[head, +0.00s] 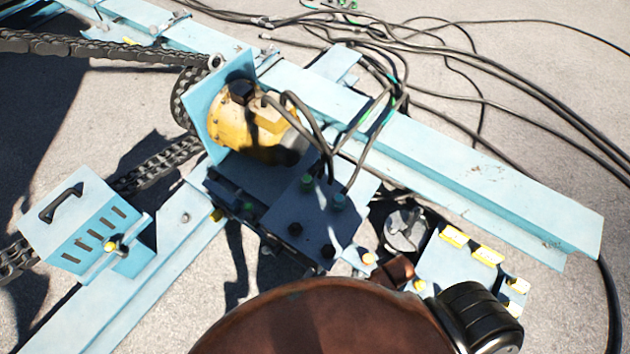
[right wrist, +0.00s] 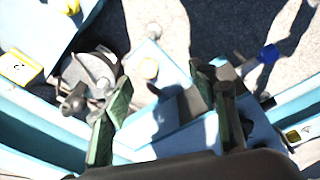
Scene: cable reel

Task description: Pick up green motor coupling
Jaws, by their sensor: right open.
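A small green coupling (head: 307,182) sits upright on top of a light-blue block (head: 318,218), with a black hose rising close by. A blue-green coupling (head: 338,201) stands beside it, at the foot of another hose. I cannot tell for sure which is the motor coupling. The yellow motor (head: 245,125) is behind the block. My right gripper (right wrist: 160,82) is open in the right wrist view, with nothing visible between its fingers. It hovers over light-blue metal parts near a grey round fitting (right wrist: 88,75). I see no clear green coupling there. My left gripper is not in view.
A light-blue beam (head: 440,160) runs behind the block, with loose black hoses (head: 500,75) beyond it. A light-blue panel with yellow labels (head: 487,254) is at the right. A blue box with a handle (head: 85,225) stands at the left. A blue knob (right wrist: 268,53) is right of my right gripper.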

